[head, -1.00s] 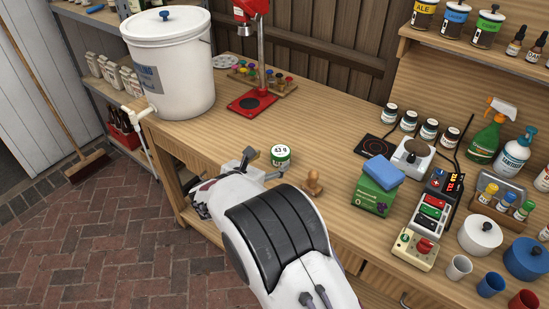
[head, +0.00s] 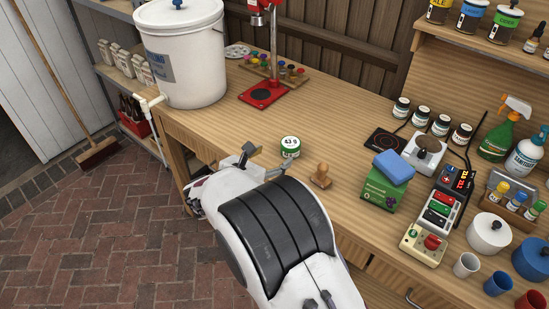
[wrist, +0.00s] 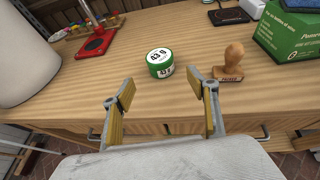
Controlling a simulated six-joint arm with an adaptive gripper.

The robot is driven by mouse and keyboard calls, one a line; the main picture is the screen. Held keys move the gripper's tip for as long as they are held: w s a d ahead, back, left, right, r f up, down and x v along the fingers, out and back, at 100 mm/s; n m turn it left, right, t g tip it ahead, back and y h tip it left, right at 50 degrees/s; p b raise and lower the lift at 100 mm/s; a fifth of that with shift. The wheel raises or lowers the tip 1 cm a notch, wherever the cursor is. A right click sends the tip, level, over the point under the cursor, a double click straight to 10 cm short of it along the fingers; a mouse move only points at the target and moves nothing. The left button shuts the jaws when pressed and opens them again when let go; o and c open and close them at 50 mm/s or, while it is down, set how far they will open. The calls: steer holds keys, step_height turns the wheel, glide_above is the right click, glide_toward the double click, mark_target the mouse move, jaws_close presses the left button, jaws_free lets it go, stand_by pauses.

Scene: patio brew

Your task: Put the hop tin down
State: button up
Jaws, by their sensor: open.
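The hop tin (head: 290,147) is a small green tin with a white lid and dark print. It stands upright on the wooden bench (head: 215,130) near the front edge. In the wrist view the tin (wrist: 160,63) sits beyond my fingertips, with nothing touching it. My gripper (wrist: 168,92) is open and empty, its yellow-padded fingers spread apart on the near side of the tin. In the head view my gripper (head: 259,163) is at the bench's front edge, partly hidden by my arm.
A wooden stamp (head: 321,176) stands just right of the tin. Further right are a green box (head: 380,192) with a blue sponge (head: 393,167) on it. A red capper stand (head: 264,94) and a white bucket (head: 182,75) are at the left. Bench left of the tin is clear.

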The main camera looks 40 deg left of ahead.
stand_by(0.3)
steer(key=w+d+r+n+y, duration=0.1)
steer(key=w+d+r+n, duration=0.15)
steer(key=r, duration=0.25)
steer(key=w+d+r+n+g+y, duration=0.1)
steer(key=w+d+r+n+y, duration=0.1)
steer(key=w+r+n, duration=0.3)
steer(key=w+d+r+n+y, duration=0.1)
steer(key=w+d+r, duration=0.15)
steer(key=r, duration=0.35)
steer(key=d+r+n+g+y, duration=0.1)
steer(key=d+r+n, duration=0.4)
steer(key=d, duration=0.3)
steer(key=d+r+n+g, duration=0.1)
steer(key=d+r+n, duration=0.35)
steer(key=d, duration=0.25)
steer(key=s+d+f+n+g+h, duration=0.2)
steer(key=s+d+n, duration=0.6)
steer(key=s+d, duration=0.7)
steer(key=s+d+f+n+g+h, duration=0.2)
steer(key=s+d+f+n+h, duration=0.2)
steer(key=s+d, duration=1.1)
steer(key=d+f+n, duration=0.2)
steer(key=d+n, duration=0.2)
steer(key=d, duration=0.3)
steer(key=shift+d+g+h, duration=0.3)
steer(key=shift+g, duration=0.1)
